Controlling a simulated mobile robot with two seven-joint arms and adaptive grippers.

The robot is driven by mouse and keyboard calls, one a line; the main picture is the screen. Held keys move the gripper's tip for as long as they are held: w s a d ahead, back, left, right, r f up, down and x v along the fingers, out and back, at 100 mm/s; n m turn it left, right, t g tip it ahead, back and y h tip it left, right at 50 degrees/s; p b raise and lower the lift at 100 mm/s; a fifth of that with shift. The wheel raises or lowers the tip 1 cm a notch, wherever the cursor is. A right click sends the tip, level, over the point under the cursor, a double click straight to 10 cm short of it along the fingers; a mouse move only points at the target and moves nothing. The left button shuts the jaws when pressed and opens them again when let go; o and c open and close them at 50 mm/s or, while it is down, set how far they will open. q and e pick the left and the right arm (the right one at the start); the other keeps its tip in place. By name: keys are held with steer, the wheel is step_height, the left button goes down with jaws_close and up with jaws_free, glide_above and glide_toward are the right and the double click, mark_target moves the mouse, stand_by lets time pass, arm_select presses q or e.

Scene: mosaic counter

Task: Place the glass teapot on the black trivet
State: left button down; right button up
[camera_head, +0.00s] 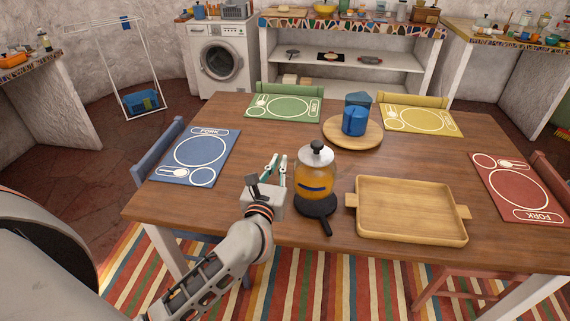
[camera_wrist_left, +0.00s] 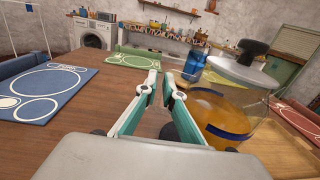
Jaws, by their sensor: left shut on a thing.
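The glass teapot (camera_head: 316,178) holds amber liquid and has a dark lid knob and a blue band near its base. It stands upright right over the black trivet (camera_head: 318,208), whose handle points toward me; I cannot tell whether the base touches it. In the left wrist view the teapot (camera_wrist_left: 222,112) fills the right side. My left gripper (camera_head: 277,165) is just left of the teapot, shut on it, with a narrow gap between the fingers (camera_wrist_left: 160,88). The clear handle between them is hard to make out. My right gripper is not in view.
A wooden tray (camera_head: 411,181) lies just right of the trivet. Behind the teapot, a round wooden board (camera_head: 338,142) holds a blue pitcher (camera_head: 355,121). Blue (camera_head: 180,172), green (camera_head: 256,113), yellow (camera_head: 446,130) and red (camera_head: 485,175) placemats lie around the table. Bare wood is left of my gripper.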

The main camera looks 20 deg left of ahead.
arm_select(q)
steer(key=w+f+y+b, duration=0.1)
steer(key=w+f+b, duration=0.3)
steer(key=f+b, duration=0.2)
step_height(320, 180, down, 2)
steer(key=shift+w+f+n+b, duration=0.2)
steer(key=shift+w+n+b, duration=0.1)
steer(key=shift+n+b, duration=0.1)
stand_by(0.6)
steer(key=shift+f, duration=0.1)
steer(key=shift+f+b, duration=0.3)
steer(key=shift+f, duration=0.25)
stand_by(0.5)
steer(key=c, duration=2.1)
jaws_free()
